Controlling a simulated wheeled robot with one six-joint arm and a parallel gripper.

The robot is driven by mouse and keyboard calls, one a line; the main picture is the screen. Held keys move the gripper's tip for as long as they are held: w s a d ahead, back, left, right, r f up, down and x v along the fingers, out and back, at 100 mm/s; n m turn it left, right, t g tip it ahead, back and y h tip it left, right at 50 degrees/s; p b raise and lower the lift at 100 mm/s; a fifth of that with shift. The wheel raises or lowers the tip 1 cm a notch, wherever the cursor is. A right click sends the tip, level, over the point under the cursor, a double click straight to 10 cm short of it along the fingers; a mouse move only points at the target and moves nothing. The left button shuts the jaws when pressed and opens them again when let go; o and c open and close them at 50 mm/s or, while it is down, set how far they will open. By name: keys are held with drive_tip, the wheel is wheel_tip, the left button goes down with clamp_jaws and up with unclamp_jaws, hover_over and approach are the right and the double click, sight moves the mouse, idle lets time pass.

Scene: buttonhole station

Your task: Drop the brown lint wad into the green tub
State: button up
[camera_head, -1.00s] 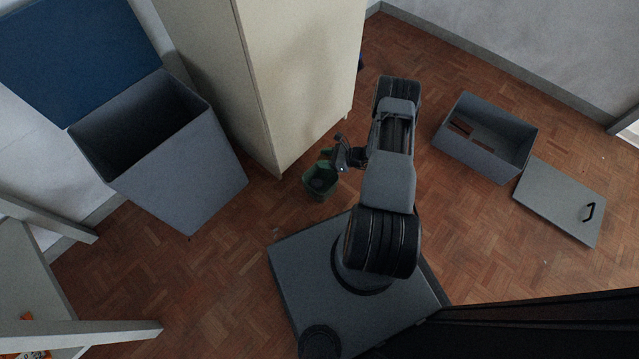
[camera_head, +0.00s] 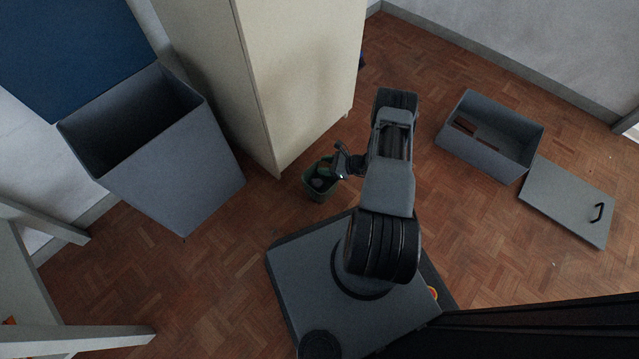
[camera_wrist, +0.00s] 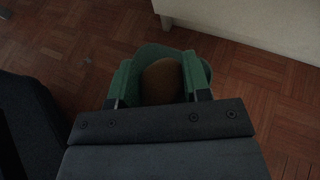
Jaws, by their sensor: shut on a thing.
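The green tub (camera_head: 316,194) stands on the floor beside the cream cabinet, with dark and grey shapes inside that I cannot make out. My gripper (camera_head: 338,166) is at the tub's upper right edge, partly covering it. In the wrist view my gripper (camera_wrist: 160,95) is shut on the brown lint wad (camera_wrist: 161,82), which sits between the fingers. The green tub (camera_wrist: 150,50) shows behind and around the wad there.
The cream cabinet (camera_head: 290,75) stands close behind the tub. A large open grey bin (camera_head: 185,185) with a blue lid is at left. An open grey box (camera_head: 485,155) and its loose lid (camera_head: 568,200) lie at right. Parquet floor is clear between them.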

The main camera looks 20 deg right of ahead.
drive_tip(key=o, duration=1)
drive_tip(key=shift+c, duration=0.2)
drive_tip(key=p+v, duration=0.4)
drive_tip(key=v, duration=0.9)
drive_tip(key=shift+s+d+r, duration=0.2)
drive_tip(key=shift+d+r, duration=0.05)
drive_tip(key=shift+d, duration=0.05)
drive_tip(key=w+a+r+n+g+h+p, duration=0.1)
drive_tip(key=a+r+n+g+p, duration=0.3)
drive_tip(key=r, duration=0.9)
drive_tip(key=w+a+r+n+g+h+p, duration=0.15)
drive_tip(key=r+n+p, duration=0.4)
drive_tip(key=r, duration=0.75)
drive_tip(key=w+a+r+n+g+p, duration=0.25)
drive_tip(key=r+p, duration=0.45)
drive_tip(key=r, duration=0.6)
drive_tip(key=s+a+r+n+t+h+p, duration=0.1)
drive_tip(key=s+a+r+n+p, duration=0.3)
drive_tip(key=r, duration=0.9)
drive_tip(key=s+a+r+n+t+h+p, duration=0.1)
drive_tip(key=s+a+r+n+h+p, duration=0.2)
drive_tip(key=r+p, duration=0.6)
drive_tip(key=s+a+r+n+t+h+p, duration=0.1)
drive_tip(key=s+a+r+n+h+p, duration=0.3)
drive_tip(key=r, duration=1.2)
drive_tip(key=s+n+p, duration=0.2)
drive_tip(key=shift+a+r+n, duration=0.35)
drive_tip(key=shift+r+n, duration=0.05)
